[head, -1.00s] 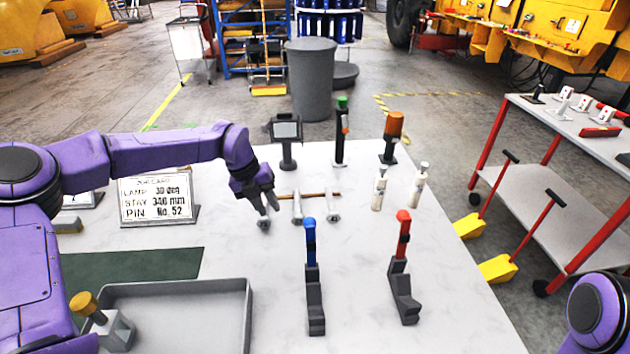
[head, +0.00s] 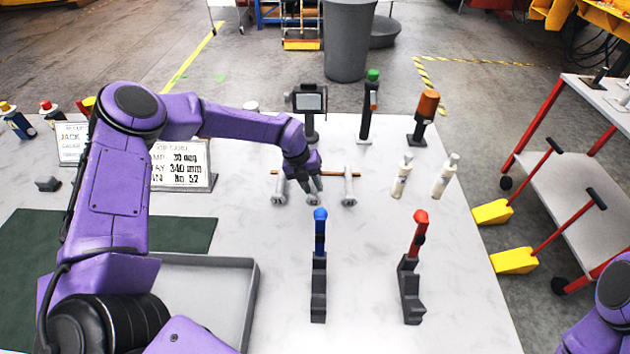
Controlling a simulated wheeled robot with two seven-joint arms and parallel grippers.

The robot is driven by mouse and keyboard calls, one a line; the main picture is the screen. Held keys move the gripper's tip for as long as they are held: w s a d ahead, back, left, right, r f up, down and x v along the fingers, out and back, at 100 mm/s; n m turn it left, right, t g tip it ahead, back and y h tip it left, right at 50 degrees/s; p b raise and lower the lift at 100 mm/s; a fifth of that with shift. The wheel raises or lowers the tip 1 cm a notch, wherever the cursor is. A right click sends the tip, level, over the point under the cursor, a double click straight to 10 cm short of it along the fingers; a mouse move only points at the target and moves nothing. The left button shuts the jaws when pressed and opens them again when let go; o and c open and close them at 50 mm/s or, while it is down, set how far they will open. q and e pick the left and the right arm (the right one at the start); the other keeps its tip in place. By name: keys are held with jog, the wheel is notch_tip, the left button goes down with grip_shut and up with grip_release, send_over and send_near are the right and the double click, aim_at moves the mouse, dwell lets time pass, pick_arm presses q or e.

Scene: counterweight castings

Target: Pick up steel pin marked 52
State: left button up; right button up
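Pale steel pins stand in a row by a thin brown bar: a left pin (head: 279,189) and a right pin (head: 349,187) show clearly. The middle of the row is mostly hidden by my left gripper (head: 312,186). Its dark fingers point down there and look apart; I see no pin lifted. No number on any pin is readable from here. The job card (head: 183,170) shows "30 deg", "340 mm" and "No. 52". My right gripper is out of view; only a purple part of that arm shows at the lower right.
A blue-topped tool (head: 319,245) and a red-topped tool (head: 417,240) stand in front of the pins. Behind are a small screen on a stand (head: 309,104), a green-topped tool (head: 370,98) and an orange lamp (head: 427,105). Two white bottles (head: 445,176) stand right. A grey tray (head: 250,300) lies left.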

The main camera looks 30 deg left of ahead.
pick_arm(q)
jog(key=shift+d+f, duration=0.15)
jog(key=shift+f, duration=0.15)
grip_shut()
